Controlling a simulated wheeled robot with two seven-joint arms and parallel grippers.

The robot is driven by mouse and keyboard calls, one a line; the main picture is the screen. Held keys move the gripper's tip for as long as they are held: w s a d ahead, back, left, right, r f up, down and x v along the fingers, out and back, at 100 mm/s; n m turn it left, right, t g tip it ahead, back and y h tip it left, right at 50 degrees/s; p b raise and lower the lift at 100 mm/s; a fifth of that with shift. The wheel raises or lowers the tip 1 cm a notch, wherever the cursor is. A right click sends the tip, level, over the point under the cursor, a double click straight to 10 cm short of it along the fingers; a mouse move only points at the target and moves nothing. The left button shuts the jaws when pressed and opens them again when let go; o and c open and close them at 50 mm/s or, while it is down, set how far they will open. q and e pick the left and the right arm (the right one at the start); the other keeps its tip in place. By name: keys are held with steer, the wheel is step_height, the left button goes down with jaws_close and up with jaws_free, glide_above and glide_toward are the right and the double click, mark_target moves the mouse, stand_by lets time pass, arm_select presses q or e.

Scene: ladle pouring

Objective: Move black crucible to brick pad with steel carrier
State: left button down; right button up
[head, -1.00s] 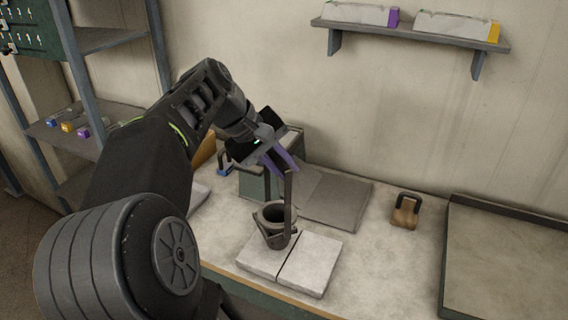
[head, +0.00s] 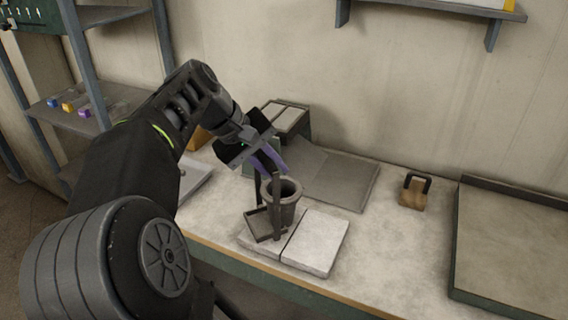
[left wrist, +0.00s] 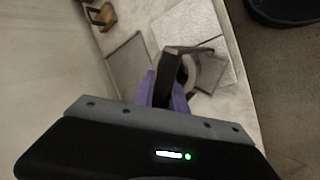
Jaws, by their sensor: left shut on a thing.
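The black crucible (head: 288,207) stands upright on the brick pad (head: 316,243), two pale slabs side by side. The steel carrier (head: 254,225) is a dark frame with tall uprights and a square ring at its foot. The ring shows low at the left of the crucible; one upright passes in front of the crucible. I cannot tell whether they touch. My left gripper (head: 268,160), with purple fingers, is shut on the carrier's top, above the crucible. The left wrist view shows the carrier (left wrist: 170,66) between the fingers, partly hiding the crucible (left wrist: 193,72).
A flat grey plate (head: 335,180) lies behind the pad. A wooden block with a dark handle (head: 413,192) stands to the right, and a large tray (head: 515,240) fills the far right. The bench between pad and tray is clear.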

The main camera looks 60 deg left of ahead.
arm_select(q)
steer(key=s+r+p, duration=0.3)
steer(key=s+r, duration=0.1)
steer(key=s, duration=0.5)
steer(key=shift+a+r+p, duration=0.25)
steer(key=shift+p, duration=0.1)
stand_by(0.7)
